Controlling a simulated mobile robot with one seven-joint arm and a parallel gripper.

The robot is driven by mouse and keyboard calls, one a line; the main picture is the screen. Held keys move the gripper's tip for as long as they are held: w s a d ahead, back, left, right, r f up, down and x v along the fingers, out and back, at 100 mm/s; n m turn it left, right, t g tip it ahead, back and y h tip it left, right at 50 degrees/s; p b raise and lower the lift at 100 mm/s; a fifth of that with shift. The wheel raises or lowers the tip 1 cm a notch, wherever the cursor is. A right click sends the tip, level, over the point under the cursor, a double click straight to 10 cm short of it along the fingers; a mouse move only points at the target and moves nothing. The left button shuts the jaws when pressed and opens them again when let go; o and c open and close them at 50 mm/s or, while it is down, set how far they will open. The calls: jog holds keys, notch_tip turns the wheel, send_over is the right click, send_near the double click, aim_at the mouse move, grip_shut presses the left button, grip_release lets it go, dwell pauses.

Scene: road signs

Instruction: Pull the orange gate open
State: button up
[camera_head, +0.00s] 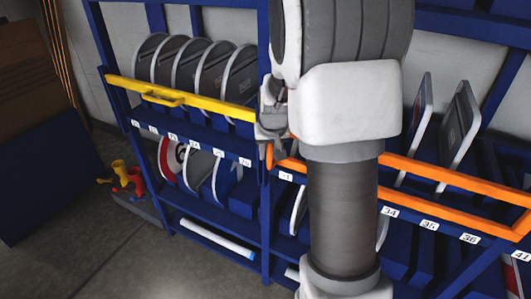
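The orange gate (455,215) shows at the right, on the blue rack. Two orange bars run rightward from behind my arm and meet at the right edge. A short upright orange piece (269,156) shows left of my arm, next to the blue post. My gripper (268,128) is just above that piece, in front of the post. Its fingers are small and partly hidden by my wrist, so I cannot tell whether they are open or touch the orange piece. My arm hides the middle of the gate.
A yellow gate (190,101) with a handle crosses the left bay, in front of several round signs (205,65). Flat signs (457,130) stand upright behind the orange gate. Numbered labels line the shelf edges. Colored objects (127,177) sit at the lower left; the floor (110,255) in front is clear.

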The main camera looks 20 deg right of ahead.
jog(key=shift+w+f, duration=0.15)
jog(key=shift+f, duration=0.3)
grip_shut()
dwell(1.2)
